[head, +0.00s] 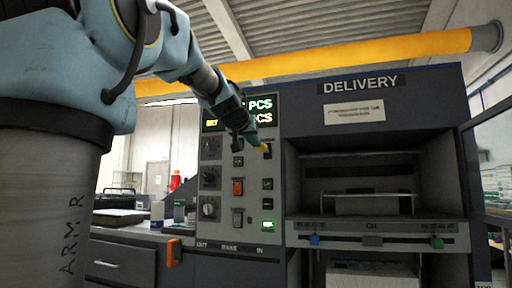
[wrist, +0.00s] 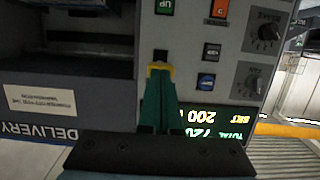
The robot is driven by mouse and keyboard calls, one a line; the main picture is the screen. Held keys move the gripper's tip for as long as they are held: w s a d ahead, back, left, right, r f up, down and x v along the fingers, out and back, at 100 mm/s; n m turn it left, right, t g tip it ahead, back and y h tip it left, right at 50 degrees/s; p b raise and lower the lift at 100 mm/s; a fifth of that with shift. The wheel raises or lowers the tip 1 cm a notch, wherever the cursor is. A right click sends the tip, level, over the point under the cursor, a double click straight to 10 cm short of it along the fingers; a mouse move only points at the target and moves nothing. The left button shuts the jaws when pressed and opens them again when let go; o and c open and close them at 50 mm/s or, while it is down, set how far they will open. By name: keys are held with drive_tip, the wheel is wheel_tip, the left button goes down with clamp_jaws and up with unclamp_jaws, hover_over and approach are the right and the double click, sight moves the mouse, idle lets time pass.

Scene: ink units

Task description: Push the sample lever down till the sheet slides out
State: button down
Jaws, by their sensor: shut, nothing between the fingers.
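The sample lever (head: 265,147) is a small yellow-tipped piece at a dark slot, high on the right side of the grey control panel. My gripper (head: 253,141) is at the lever, coming from the upper left. In the wrist view the green fingers of my gripper (wrist: 160,82) are together and empty, with their tips at the yellow lever end (wrist: 160,66). The fingers hide part of the lever. I cannot tell whether they touch it or how far down it is. No sheet can be made out clearly; a pale flat piece (head: 371,205) shows inside the delivery bay.
The grey control panel (head: 224,222) carries knobs, coloured buttons and a lit display (head: 261,104). The delivery unit (head: 361,86) with its open bay stands to the right. A bench with a tray (head: 120,216) and bottles is at the left. An orange handle (head: 174,253) sticks out below.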

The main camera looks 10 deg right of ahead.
drive_tip(key=v, duration=0.7)
drive_tip(key=shift+s+a+f+b, duration=0.25)
drive_tip(key=shift+s+b, duration=0.05)
